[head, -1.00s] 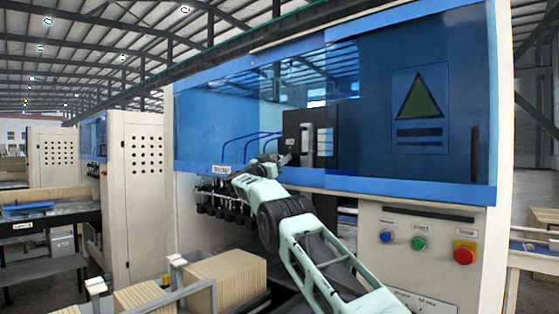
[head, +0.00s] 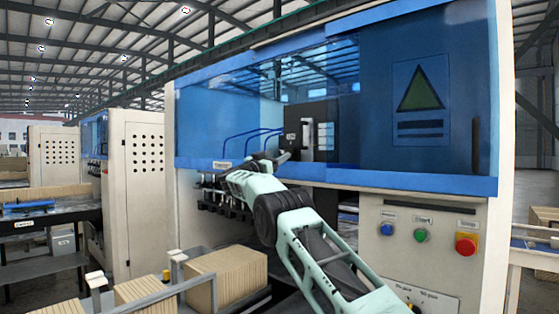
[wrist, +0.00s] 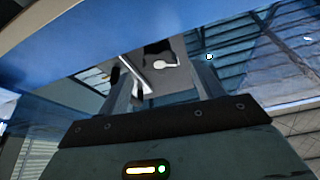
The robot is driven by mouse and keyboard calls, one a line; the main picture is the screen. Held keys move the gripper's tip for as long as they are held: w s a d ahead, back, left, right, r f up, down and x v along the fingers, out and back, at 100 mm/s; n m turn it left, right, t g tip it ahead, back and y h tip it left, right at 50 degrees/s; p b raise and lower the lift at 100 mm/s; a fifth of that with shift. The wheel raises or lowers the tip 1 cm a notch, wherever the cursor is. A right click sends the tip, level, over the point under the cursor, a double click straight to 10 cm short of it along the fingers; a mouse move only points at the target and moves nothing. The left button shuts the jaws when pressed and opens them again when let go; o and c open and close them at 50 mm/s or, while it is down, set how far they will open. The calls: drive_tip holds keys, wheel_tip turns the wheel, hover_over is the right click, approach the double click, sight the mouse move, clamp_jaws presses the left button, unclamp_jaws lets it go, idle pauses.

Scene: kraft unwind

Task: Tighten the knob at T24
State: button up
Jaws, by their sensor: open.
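My gripper (head: 281,157) is in front of the lower edge of the machine's blue window, small in the head view. In the wrist view its two dark fingers (wrist: 162,82) stand apart, with nothing held between them. Beyond them are a pale fitting with a rounded end (wrist: 165,62) and a light bar (wrist: 136,72); I cannot tell whether either is a knob. In the head view a row of dark fittings (head: 222,197) hangs below the blue window, left of my arm. A white label (head: 222,165) above them is too small to read. I cannot pick out T24.
The blue window (head: 205,115) and its lower blue rim (head: 400,184) stand close to my arm. A control panel with blue, green and red buttons (head: 466,245) is at right. Stacked brown boards (head: 228,277) and a grey rail (head: 190,288) lie below at left.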

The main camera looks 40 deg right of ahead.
drive_tip(key=b+v, duration=0.8)
drive_tip(key=v, duration=0.6)
drive_tip(key=shift+a+f, duration=0.25)
drive_tip(key=shift+a, duration=0.05)
